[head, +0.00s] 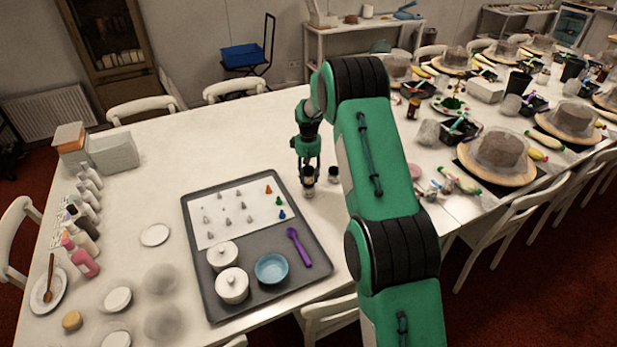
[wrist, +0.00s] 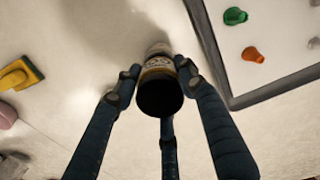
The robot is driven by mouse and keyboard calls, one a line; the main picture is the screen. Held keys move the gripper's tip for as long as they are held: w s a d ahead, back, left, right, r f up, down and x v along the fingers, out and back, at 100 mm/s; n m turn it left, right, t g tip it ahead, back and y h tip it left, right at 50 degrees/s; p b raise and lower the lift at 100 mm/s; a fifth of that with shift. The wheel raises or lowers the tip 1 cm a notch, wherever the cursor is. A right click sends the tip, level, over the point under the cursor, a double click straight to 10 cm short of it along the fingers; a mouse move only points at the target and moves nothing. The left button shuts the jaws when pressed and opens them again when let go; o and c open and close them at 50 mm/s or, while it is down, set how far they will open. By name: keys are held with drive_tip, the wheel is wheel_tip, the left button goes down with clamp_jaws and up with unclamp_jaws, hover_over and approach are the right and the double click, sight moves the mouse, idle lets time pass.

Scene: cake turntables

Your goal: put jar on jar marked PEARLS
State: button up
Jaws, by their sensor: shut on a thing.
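My gripper (head: 309,168) is shut on a small jar with a dark lid, label and pale body, left of my arm in the head view (head: 308,189). In the wrist view the fingers (wrist: 160,78) close around this jar (wrist: 159,66), its dark lid toward the camera. A pale part shows beyond its label; I cannot tell whether this is its own base or another jar under it. A second dark-lidded jar (head: 333,174) stands on the table close to the right. No label is readable, so I cannot tell which jar is marked PEARLS.
A grey tray (head: 222,305) with piping tips, white pots (head: 232,287), a blue bowl (head: 271,269) and a purple spoon (head: 299,246) lies left of the gripper. A yellow-and-dark thing (wrist: 18,74) shows in the wrist view. Cakes on turntables (head: 497,160) stand right.

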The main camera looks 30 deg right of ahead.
sight(308, 169)
drive_tip(key=shift+f, duration=0.15)
drive_tip(key=o, duration=1.3)
wheel_tip(308, 169, up, 12)
drive_tip(key=p, duration=0.3)
drive_tip(key=shift+r, duration=0.25)
